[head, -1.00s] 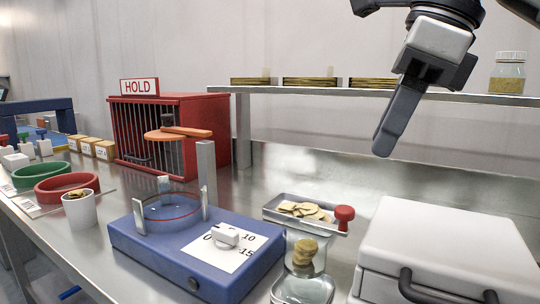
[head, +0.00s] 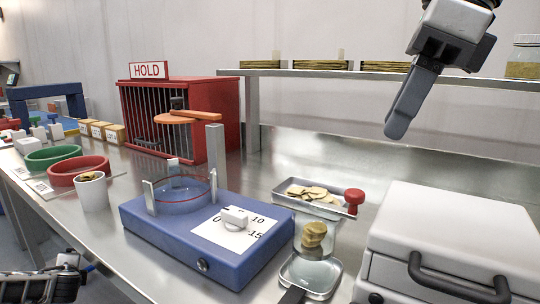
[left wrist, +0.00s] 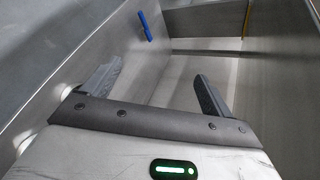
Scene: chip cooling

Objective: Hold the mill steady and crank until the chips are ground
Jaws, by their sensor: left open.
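A clear-bodied unit, apparently the mill (head: 313,252), stands at front centre in the head view, with a stack of round chips (head: 314,232) showing in it. A red knob (head: 353,196) is beside a metal tray of pale chips (head: 314,194) just behind it. A small pan (head: 312,277) with a dark handle lies in front. My right gripper (head: 396,125) hangs above and behind the mill, apart from it; its fingers overlap edge-on. Only part of my left arm shows in the head view.
A blue device with a dial (head: 205,238) stands left of the mill, and a white lidded box (head: 455,235) with a dark handle right of it. A red HOLD cage (head: 180,115), a cup (head: 92,193) and red and green rings are further left. A shelf (head: 400,78) runs behind.

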